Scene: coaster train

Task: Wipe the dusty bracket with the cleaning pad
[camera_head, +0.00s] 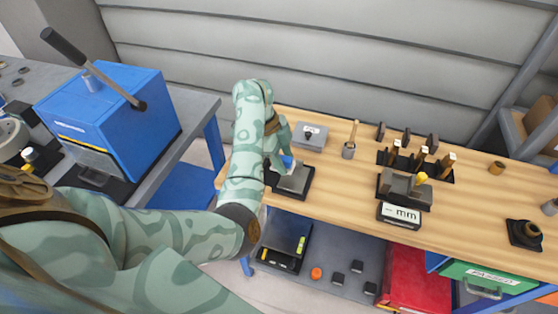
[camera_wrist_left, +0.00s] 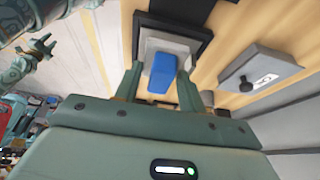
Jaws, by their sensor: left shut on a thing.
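My left gripper (camera_head: 281,158) is over the near left part of the wooden bench, shut on the blue cleaning pad (camera_head: 287,162). In the left wrist view the pad (camera_wrist_left: 161,73) sits between the two fingertips (camera_wrist_left: 159,88). The grey bracket (camera_head: 294,181) lies in a black tray (camera_head: 306,190) right below the pad. In the left wrist view the bracket's pale flat part (camera_wrist_left: 178,46) shows behind the pad, inside the tray's dark rim (camera_wrist_left: 205,22). I cannot tell whether the pad touches the bracket. Dust cannot be made out. My right gripper is out of view.
A grey lidded box (camera_head: 310,137) and a holder with a wooden-handled tool (camera_head: 349,150) stand behind the tray. A gauge with an "mm" display (camera_head: 401,213) is to the right. Bare bench (camera_head: 345,190) lies between. A blue machine (camera_head: 108,122) stands left.

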